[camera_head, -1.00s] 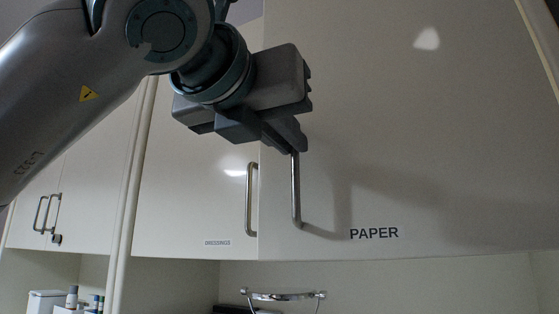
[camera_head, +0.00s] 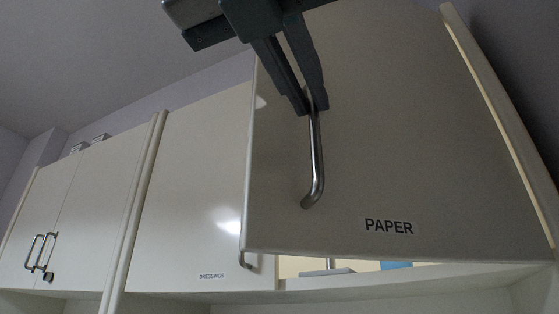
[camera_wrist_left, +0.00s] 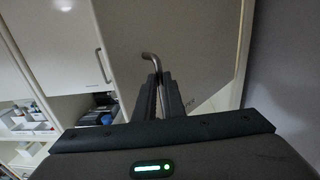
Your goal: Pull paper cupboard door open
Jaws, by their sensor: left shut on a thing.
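The paper cupboard door (camera_head: 400,130) is a pale panel labelled "PAPER" and stands partly open, its left edge swung out from the cupboard front. Its metal bar handle (camera_head: 317,165) is upright near the left edge. My left gripper (camera_head: 312,104) is shut on the upper part of this handle, with the lower part showing below the fingertips. In the left wrist view, the fingers (camera_wrist_left: 159,85) close around the handle, whose bent end (camera_wrist_left: 149,56) sticks out beyond them. My right gripper is in neither view.
The dressings cupboard door (camera_head: 195,200) is shut, left of the paper door. Further left are shut doors with paired handles (camera_head: 43,250). Below the open door, shelf contents show, including a blue item (camera_head: 396,265). Stocked open shelves (camera_wrist_left: 28,118) are in the wrist view.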

